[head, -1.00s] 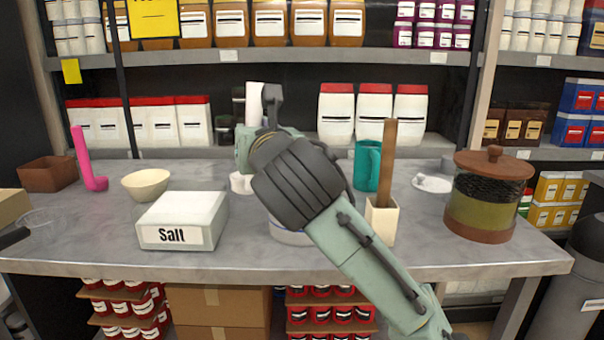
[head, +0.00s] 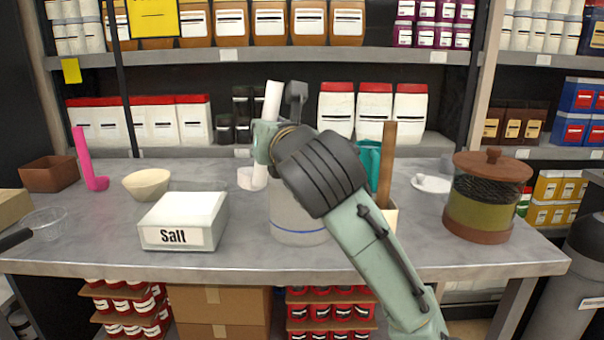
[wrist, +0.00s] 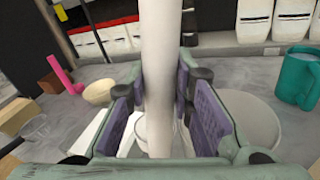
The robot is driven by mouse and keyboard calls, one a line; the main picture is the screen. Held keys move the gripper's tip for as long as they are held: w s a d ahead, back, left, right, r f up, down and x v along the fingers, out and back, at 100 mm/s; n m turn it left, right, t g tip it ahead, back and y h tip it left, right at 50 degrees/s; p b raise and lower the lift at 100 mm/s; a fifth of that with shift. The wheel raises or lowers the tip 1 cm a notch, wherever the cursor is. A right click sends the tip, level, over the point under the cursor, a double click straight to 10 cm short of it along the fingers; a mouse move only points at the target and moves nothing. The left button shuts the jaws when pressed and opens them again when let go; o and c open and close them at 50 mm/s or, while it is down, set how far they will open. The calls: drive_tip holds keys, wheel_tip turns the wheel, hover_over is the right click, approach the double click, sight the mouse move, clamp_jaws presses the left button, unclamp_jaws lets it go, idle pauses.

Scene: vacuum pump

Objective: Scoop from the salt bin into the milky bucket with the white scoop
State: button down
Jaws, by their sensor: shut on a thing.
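My gripper (wrist: 165,105) is shut on the upright handle of the white scoop (wrist: 162,50). In the head view the scoop's handle (head: 272,100) leans slightly right, and its bowl hangs low beside the milky bucket, on its left. I cannot tell whether the scoop holds salt. The milky bucket (head: 298,232), whitish with a blue line, stands mid-table, its upper part hidden by my arm. Its round rim also shows right of my gripper in the wrist view (wrist: 262,118). The white salt bin (head: 172,237), labelled "Salt", sits to the left of the bucket.
A cream bowl (head: 147,185), pink ladle (head: 86,160) and brown box (head: 49,174) stand at left, with a clear dark-handled strainer or bowl (head: 48,222). A teal mug (head: 368,160), wooden-handled tool (head: 387,165) and lidded jar (head: 487,200) stand at right. Shelves rise behind.

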drive_tip(key=shift+w+d+r+m+g+p, duration=0.1)
drive_tip(key=shift+w+d+r+m+p, duration=0.25)
drive_tip(key=shift+d+p, duration=0.3)
drive_tip(key=shift+w+d+r+m+g+p, duration=0.1)
drive_tip(key=shift+w+d+r+m+p, duration=0.35)
drive_tip(key=shift+d, duration=0.2)
drive_tip(key=shift+w+d+r+m+g+p, duration=0.1)
drive_tip(key=shift+w+d+r+m+p, duration=0.2)
drive_tip(key=shift+d+p, duration=0.35)
drive_tip(key=shift+w+d+r+m+p, duration=0.2)
drive_tip(key=shift+d+r+m+p, duration=0.1)
drive_tip(key=shift+d+p, duration=0.15)
drive_tip(key=shift+w+d+f, duration=0.15)
drive_tip(key=shift+d+f, duration=0.1)
drive_tip(key=shift+f, duration=0.05)
drive_tip(key=shift+w+d+f+m, duration=0.1)
drive_tip(key=shift+d+f+m, duration=0.1)
drive_tip(key=shift+m, duration=0.1)
drive_tip(key=shift+w+d+f, duration=0.1)
drive_tip(key=shift+d+f, duration=0.05)
drive_tip(key=shift+d, duration=0.1)
drive_tip(key=shift+w+d+f+m+g, duration=0.25)
drive_tip(key=shift+d+f+m+g, duration=0.1)
drive_tip(key=shift+d+m, duration=0.1)
drive_tip(key=shift+w+d, duration=0.1)
drive_tip(key=shift+d, duration=0.1)
